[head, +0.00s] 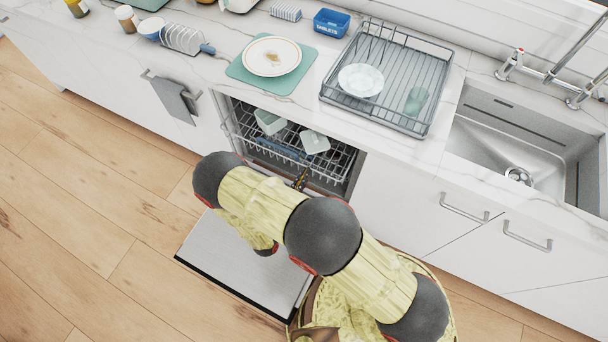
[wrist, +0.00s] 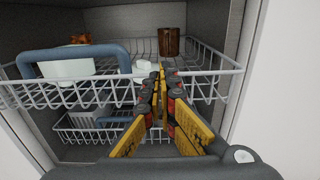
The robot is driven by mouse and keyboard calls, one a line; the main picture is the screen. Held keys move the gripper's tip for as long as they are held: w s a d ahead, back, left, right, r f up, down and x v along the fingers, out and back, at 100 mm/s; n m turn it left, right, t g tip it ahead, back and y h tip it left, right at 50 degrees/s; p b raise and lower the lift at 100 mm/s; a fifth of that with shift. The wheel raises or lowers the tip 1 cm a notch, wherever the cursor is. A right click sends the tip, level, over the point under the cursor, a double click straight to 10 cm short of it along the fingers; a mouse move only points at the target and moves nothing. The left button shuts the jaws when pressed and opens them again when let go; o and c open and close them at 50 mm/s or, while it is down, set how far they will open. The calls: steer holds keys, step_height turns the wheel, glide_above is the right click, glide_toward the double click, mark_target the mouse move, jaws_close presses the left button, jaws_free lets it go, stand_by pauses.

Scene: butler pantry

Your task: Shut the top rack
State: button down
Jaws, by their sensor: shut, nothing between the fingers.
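The top rack (head: 338,160) is a wire basket that shows in front of the counter edge in the dishwasher opening, so it looks at least partly out. In the wrist view, its pale front rail (wrist: 215,72) crosses the opening, with a blue-grey handle (wrist: 75,50) at the left. The rack holds pale dishes (head: 315,142) and a brown cup (wrist: 169,41). My gripper (wrist: 158,78) is shut and empty, its fingertips at the front rail, right of the handle. I cannot tell whether they touch it. In the head view, my arm hides part of the rack front.
The dishwasher door (head: 235,255) is folded down below my arm. A lower rack (wrist: 95,125) sits inside beneath the top one. Above are the counter with a dish drainer (head: 425,115), a plate (head: 272,56) and the sink (head: 490,140). The wooden floor at left is clear.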

mark_target(320, 150)
steer(key=shift+w, duration=0.1)
steer(key=b+x, duration=0.1)
steer(key=x, duration=1.2)
steer(key=shift+w+d, duration=0.1)
steer(key=shift+d, duration=0.1)
steer(key=shift+w+d, duration=0.3)
steer(key=shift+w, duration=0.35)
steer(key=shift+a, duration=0.1)
steer(key=shift+s+a, duration=0.15)
steer(key=shift+s, duration=0.15)
steer(key=p+v, duration=0.1)
steer(key=v, duration=1.2)
steer(key=shift+s+p, duration=0.2)
steer(key=shift+p, duration=0.1)
